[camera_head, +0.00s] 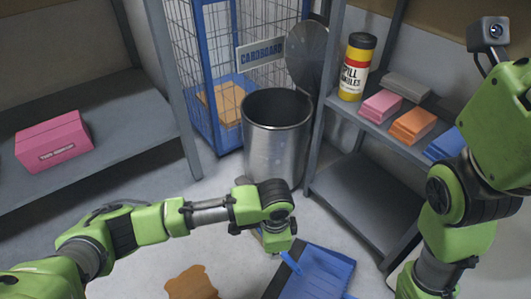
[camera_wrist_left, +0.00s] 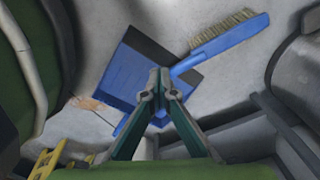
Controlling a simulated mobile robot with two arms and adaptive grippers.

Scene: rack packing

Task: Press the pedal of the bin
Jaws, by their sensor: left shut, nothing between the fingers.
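The bin (camera_head: 272,150) is a round metal can standing on the floor between the cage and the right shelf. Its round lid (camera_head: 307,58) is raised, leaving the dark opening showing. My left gripper (camera_head: 274,254) is low in front of the bin, pointing down near the floor. In the left wrist view its fingertips (camera_wrist_left: 160,82) meet, with nothing between them. The pedal cannot be made out; my left arm covers part of the bin's base. My right arm is raised at the right, with its gripper out of view.
A blue dustpan (camera_head: 315,272) lies on the floor just right of my left gripper; a blue brush (camera_wrist_left: 228,42) shows with it. A brown flat piece (camera_head: 192,283) lies nearby. The grey shelf (camera_head: 360,185) bounds the right, and the blue wire cage (camera_head: 207,100) stands behind left.

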